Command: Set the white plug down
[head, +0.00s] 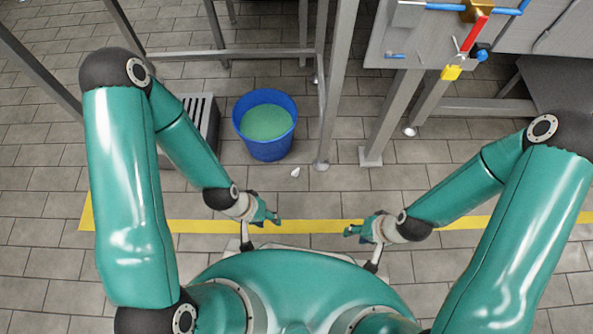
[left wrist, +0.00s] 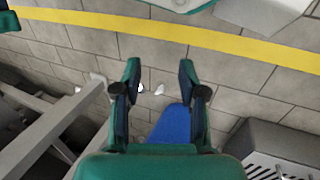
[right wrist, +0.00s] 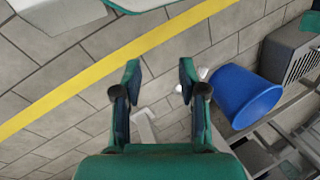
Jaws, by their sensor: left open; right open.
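A small white object (head: 295,172), which looks like the white plug, lies on the tiled floor just in front of the blue bucket (head: 265,148). It is too small to tell its exact shape. In the left wrist view a small white piece (left wrist: 160,89) shows on the floor between the fingers, apart from them. In the right wrist view white pieces (right wrist: 203,73) show beside the right-hand finger, near the bucket. My left gripper (head: 274,218) is open and empty, above the floor near the yellow line. My right gripper (head: 351,230) is open and empty, facing it from the right.
The bucket holds green liquid. A grey slatted box (head: 205,122) stands left of it. Metal frame legs (head: 336,90) rise right of the bucket. A panel with colored pipes and a red-handled valve (head: 474,35) is at the upper right. A yellow line (head: 310,226) crosses the floor.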

